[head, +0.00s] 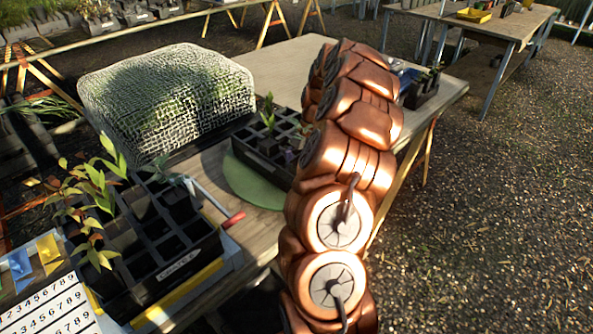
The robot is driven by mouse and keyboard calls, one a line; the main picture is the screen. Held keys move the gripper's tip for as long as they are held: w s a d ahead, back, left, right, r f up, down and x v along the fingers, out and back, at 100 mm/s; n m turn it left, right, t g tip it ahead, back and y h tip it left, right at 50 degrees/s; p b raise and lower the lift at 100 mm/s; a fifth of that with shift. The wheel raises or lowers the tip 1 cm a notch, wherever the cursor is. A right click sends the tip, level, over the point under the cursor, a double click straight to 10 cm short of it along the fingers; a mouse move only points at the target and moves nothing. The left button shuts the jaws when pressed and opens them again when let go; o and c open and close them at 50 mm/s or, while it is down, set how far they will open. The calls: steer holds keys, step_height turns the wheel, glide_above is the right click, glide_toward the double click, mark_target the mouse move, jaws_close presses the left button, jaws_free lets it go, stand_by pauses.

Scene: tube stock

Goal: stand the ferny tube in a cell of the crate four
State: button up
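A black celled crate (158,288) stands on the near left of the bench, with a white label on its front that I cannot read surely. It holds leafy seedlings (95,195) and several empty cells. A second black celled crate (247,158) stands mid-bench at a green round mat (250,187), with a small green plant (268,112) in it. A third dark crate (422,95) with plants shows partly behind my copper arm. I cannot tell which crate is four, nor pick out the ferny tube. My gripper is not visible; my arm hides part of the bench.
A white mesh cover (165,100) stands behind the near crate. A red-tipped tool (233,219) lies beside that crate. A number sheet (45,308) and blue and yellow pieces (20,268) are at the lower left. The bench's back middle (275,70) is bare. Gravel lies right.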

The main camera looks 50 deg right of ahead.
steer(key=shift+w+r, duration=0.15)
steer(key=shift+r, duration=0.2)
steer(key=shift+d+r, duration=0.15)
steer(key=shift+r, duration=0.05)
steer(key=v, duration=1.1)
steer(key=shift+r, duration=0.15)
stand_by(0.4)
